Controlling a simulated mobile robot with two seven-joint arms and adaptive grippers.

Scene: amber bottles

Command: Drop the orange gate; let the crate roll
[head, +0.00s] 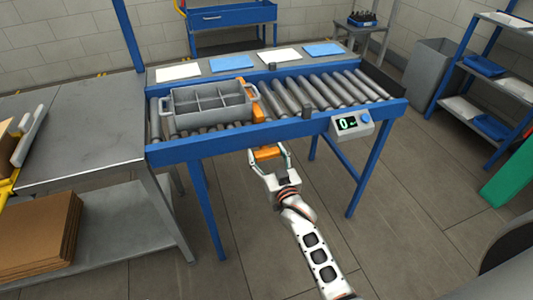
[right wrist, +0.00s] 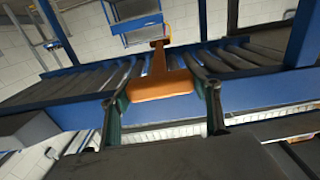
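A grey divided crate (head: 212,105) sits on the left part of the roller conveyor (head: 330,88). The orange gate (head: 256,112) stands upright across the rollers, just right of the crate. Its broad orange handle (head: 265,153) sticks out below the conveyor's blue front rail. My right gripper (head: 268,158) is at the handle, with one finger on each side. In the right wrist view the handle (right wrist: 160,86) lies between the spread fingers (right wrist: 163,105), with a slight gap seeming to show at the right finger. My left gripper is not in view.
A small display box (head: 351,123) reading 0 is fixed to the front rail, right of the gripper. A grey steel table (head: 85,125) adjoins the conveyor on the left. Rollers right of the gate are clear. Blue conveyor legs (head: 206,205) stand below, left of my right arm.

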